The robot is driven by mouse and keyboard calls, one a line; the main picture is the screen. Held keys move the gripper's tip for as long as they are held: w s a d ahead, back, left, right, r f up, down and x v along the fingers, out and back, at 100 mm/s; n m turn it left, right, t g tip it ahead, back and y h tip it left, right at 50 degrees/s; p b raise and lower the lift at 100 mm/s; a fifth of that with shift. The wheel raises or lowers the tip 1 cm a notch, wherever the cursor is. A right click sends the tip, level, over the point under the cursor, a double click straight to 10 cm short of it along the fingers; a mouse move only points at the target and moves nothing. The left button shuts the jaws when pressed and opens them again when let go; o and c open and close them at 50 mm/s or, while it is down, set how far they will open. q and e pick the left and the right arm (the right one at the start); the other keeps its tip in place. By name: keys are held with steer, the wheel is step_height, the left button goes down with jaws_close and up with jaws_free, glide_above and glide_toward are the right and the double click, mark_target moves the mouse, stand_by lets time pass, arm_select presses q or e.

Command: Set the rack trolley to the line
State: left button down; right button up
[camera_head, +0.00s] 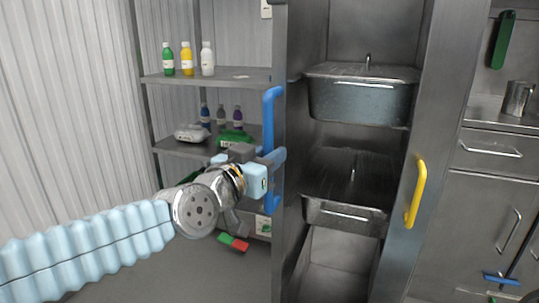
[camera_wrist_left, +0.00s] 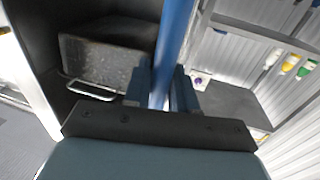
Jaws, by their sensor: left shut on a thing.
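The rack trolley (camera_head: 291,200) is a tall dark metal frame holding lidded steel pans (camera_head: 362,97). It has a blue upright handle (camera_head: 269,122) on its left post and a yellow handle (camera_head: 416,192) on its right post. My left gripper (camera_head: 274,163) is shut on the blue handle, around its middle. The left wrist view shows the blue bar (camera_wrist_left: 172,45) between my left fingers (camera_wrist_left: 160,92), with a pan (camera_wrist_left: 105,62) beside it. The trolley's wheels are out of view, and I see no floor line. My right gripper is not in view.
A shelf unit (camera_head: 205,77) with bottles stands left of and behind the trolley. A green and red object (camera_head: 233,243) lies low beside my left arm. A steel counter with drawers (camera_head: 491,152) stands at the right. Grey floor (camera_head: 165,275) shows at the lower left.

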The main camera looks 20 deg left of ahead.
arm_select(q)
steer(key=c, duration=1.1)
jaws_free()
steer(key=b+v, duration=0.2)
steer(key=v, duration=1.1)
steer(key=shift+s+a, duration=0.1)
steer(key=shift+s, duration=0.25)
